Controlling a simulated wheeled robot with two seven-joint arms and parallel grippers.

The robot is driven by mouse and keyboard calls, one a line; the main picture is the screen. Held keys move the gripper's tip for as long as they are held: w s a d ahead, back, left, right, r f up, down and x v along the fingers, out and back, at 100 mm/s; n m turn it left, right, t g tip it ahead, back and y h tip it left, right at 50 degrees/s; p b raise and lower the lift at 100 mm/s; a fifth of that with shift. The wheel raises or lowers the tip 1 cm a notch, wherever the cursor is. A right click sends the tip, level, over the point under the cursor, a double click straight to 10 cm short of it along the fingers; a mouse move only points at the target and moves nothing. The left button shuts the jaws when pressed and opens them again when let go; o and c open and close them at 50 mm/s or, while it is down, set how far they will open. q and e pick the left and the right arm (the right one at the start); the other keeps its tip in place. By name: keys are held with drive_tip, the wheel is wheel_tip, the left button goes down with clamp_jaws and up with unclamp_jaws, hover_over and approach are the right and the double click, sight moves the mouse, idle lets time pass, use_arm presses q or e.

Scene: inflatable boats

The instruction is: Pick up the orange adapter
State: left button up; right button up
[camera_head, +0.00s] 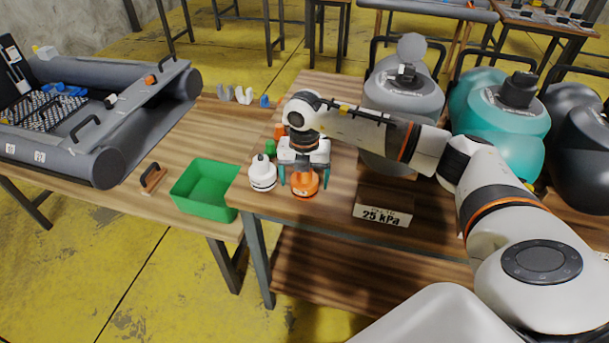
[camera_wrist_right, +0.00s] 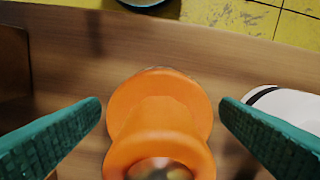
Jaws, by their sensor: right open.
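The orange adapter (camera_head: 305,186) stands on the wooden table near its front left corner. In the right wrist view the orange adapter (camera_wrist_right: 160,120) fills the middle, with a wide round flange and a narrower neck. My right gripper (camera_head: 303,191) is over it, pointing down. In the wrist view the teal fingers of my right gripper (camera_wrist_right: 162,108) are apart, one on each side of the adapter, with a gap on both sides. My left gripper is not in view.
A white adapter (camera_head: 262,174) stands close to the left of the orange one; its edge shows in the wrist view (camera_wrist_right: 288,105). A green bin (camera_head: 190,207) sits further left. A 25 kPa box (camera_head: 383,208) is to the right. Green and orange pieces stand behind.

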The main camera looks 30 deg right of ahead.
drive_tip(key=shift+c, duration=0.6)
drive_tip(key=c, duration=1)
drive_tip(key=shift+o, duration=0.2)
drive_tip(key=shift+r, duration=0.1)
